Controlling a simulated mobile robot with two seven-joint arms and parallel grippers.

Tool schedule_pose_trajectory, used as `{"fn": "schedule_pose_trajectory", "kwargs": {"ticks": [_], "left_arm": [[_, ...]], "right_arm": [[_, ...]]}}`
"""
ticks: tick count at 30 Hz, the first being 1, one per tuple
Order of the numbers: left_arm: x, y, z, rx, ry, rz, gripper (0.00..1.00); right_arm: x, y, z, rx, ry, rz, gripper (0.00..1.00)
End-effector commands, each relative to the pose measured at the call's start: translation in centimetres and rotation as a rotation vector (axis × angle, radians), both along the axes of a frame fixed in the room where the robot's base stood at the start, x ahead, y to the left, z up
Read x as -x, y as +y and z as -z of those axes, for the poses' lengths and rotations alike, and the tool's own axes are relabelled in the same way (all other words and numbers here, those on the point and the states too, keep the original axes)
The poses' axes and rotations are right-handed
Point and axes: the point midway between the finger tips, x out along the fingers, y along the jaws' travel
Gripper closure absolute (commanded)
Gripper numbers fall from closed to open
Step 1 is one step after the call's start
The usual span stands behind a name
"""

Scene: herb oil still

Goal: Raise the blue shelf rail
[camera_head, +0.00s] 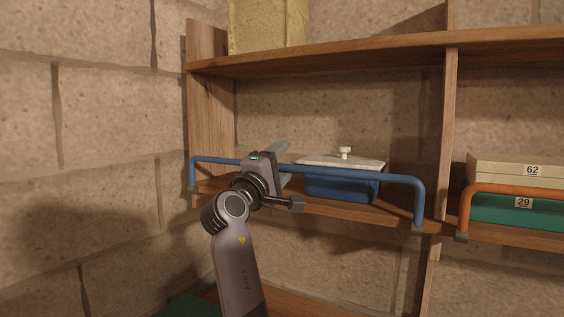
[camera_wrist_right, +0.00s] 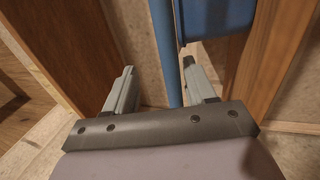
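The blue shelf rail (camera_head: 385,177) runs across the front of the left bay of the lower shelf. Its bent ends go down to brackets at the shelf's front edge, and its bar stands above the board. My right gripper (camera_head: 284,163) is at the left half of the rail. In the right wrist view, the rail (camera_wrist_right: 171,55) passes between the open fingers of the gripper (camera_wrist_right: 160,68), nearer the right finger. I cannot tell whether that finger touches it. My left gripper is not in view.
A blue box (camera_head: 342,188) with a pale knobbed lid stands behind the rail. An orange rail (camera_head: 510,190) fronts the right bay, with boxes marked 62 (camera_head: 505,168) and 29 (camera_head: 500,208). The upper shelf (camera_head: 350,50) lies above, and a stone wall (camera_head: 100,120) is at left.

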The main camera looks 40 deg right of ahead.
Motion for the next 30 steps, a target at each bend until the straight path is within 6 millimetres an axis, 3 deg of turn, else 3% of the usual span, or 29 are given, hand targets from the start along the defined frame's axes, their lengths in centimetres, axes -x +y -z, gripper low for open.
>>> {"fn": "schedule_pose_trajectory", "kwargs": {"ticks": [5,22,30], "left_arm": [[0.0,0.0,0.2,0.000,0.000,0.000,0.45],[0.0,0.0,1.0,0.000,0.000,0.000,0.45],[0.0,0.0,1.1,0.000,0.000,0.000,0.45]], "right_arm": [[0.2,1.0,0.2,-0.004,0.002,-0.003,0.45],[2.0,7.7,0.1,0.002,-0.001,-0.006,0.45],[2.5,9.0,-0.3,0.006,-0.004,-0.005,0.25]]}}
